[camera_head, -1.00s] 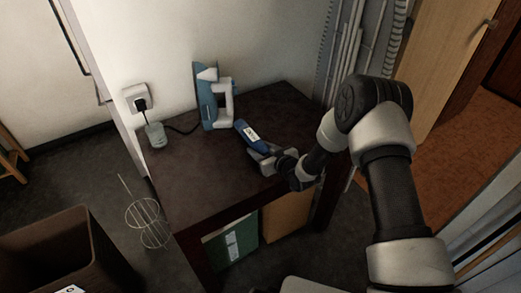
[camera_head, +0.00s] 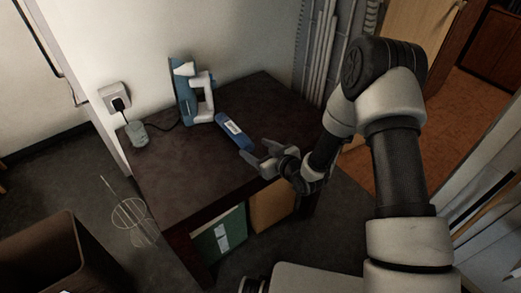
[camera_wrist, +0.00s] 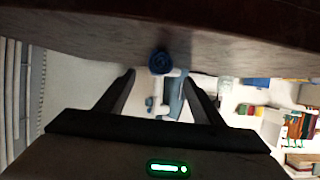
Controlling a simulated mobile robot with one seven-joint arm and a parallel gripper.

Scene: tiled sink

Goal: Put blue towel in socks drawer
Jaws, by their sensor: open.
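The blue towel (camera_head: 233,128) is a rolled bundle with a white label, lying on the dark table near its front right edge. Its round rolled end shows in the wrist view (camera_wrist: 161,63), beyond and between my fingers. My gripper (camera_head: 259,153) is just past the near end of the towel, low at the table's front edge. In the wrist view its two fingers (camera_wrist: 160,80) are spread and empty, with a gap before the towel. No socks drawer can be made out in either view.
A blue and white iron (camera_head: 188,92) stands behind the towel on the dark table (camera_head: 180,175). Green and orange binders (camera_head: 222,236) are under the table. A wire stand (camera_head: 131,214) and brown bin (camera_head: 45,255) are on the floor.

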